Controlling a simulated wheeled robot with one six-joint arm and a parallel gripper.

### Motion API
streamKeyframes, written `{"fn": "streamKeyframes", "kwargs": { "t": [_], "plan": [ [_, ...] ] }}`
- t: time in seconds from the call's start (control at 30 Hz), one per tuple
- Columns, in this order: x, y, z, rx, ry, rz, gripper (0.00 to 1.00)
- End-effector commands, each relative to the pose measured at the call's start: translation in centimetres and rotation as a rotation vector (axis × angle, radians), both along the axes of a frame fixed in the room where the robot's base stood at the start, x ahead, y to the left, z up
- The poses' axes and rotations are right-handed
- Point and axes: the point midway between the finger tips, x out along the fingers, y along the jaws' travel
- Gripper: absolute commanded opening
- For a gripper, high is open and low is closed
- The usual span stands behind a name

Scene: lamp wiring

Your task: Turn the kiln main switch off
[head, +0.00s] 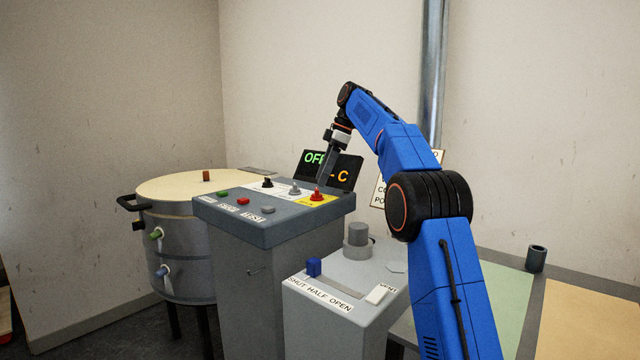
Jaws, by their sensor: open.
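The grey control console (275,236) stands at the centre of the head view. On its sloped top, a red switch (317,196) sits on a yellow patch at the right, with a black knob (267,183) and a grey knob (295,189) to its left. I cannot read a label that marks the main switch. My gripper (322,183) points down, open, with its fingertips right above or at the red switch; whether they touch it I cannot tell. The dark display (345,170) behind shows green letters starting "OF" and an orange "C", partly hidden by my gripper.
The round kiln (180,235) stands left of the console. Green, red and grey buttons line the console's front edge. A lower grey box (325,325) with a blue slider knob (314,267) stands in front at right. A table with a dark cup (536,258) is at far right.

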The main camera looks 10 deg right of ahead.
Motion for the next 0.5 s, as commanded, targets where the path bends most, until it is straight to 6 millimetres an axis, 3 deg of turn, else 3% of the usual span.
{"fn": "streamKeyframes", "kwargs": {
  "t": [0.2,0.5],
  "plan": [
    [0.0,-1.0,2.3,0.001,-0.001,0.000,0.51],
    [-0.2,-1.5,3.7,0.000,0.001,0.001,0.51]
  ]
}}
